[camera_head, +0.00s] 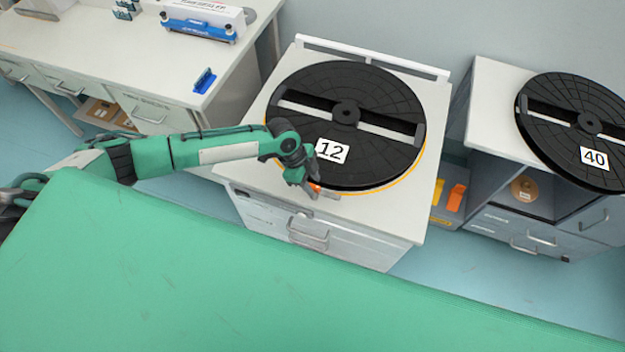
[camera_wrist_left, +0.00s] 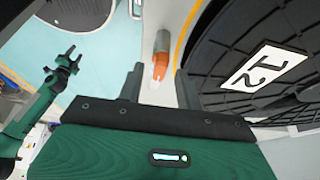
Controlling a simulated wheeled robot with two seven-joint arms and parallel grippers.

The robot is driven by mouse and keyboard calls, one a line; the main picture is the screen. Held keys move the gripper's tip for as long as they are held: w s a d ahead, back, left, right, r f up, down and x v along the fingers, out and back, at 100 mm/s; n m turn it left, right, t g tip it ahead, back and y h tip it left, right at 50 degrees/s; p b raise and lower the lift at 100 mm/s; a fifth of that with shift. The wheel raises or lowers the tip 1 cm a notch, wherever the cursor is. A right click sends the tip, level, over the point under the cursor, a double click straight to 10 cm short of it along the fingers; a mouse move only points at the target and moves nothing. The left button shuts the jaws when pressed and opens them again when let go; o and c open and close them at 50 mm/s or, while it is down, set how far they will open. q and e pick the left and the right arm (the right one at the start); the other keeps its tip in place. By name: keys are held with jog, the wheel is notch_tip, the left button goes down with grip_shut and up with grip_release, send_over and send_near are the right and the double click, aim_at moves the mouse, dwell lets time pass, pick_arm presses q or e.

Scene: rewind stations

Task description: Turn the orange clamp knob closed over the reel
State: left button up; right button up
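The orange clamp knob (camera_head: 314,187) sits at the front edge of the black reel (camera_head: 375,165) marked 12, partly hidden by my left gripper (camera_head: 303,186). In the left wrist view the knob (camera_wrist_left: 160,66) shows clearly, with a grey piece at its far end. It lies beside the reel (camera_wrist_left: 290,40), not over it as seen there. The two fingers of my left gripper (camera_wrist_left: 158,78) stand apart, with the knob ahead in the gap and no visible contact. A green arm with a dark gripper (camera_wrist_left: 66,63), likely my right, shows small at the left of that view.
The reel lies on a white-topped cabinet (camera_head: 390,225). A second reel (camera_head: 570,125) marked 40 lies on the cabinet to the right. A white bench (camera_head: 100,55) with a blue item (camera_head: 204,80) stands at the left. Blue floor shows between the cabinets.

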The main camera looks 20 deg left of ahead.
pick_arm(q)
jog(key=shift+d+f, duration=0.2)
jog(key=shift+f, duration=0.3)
grip_shut()
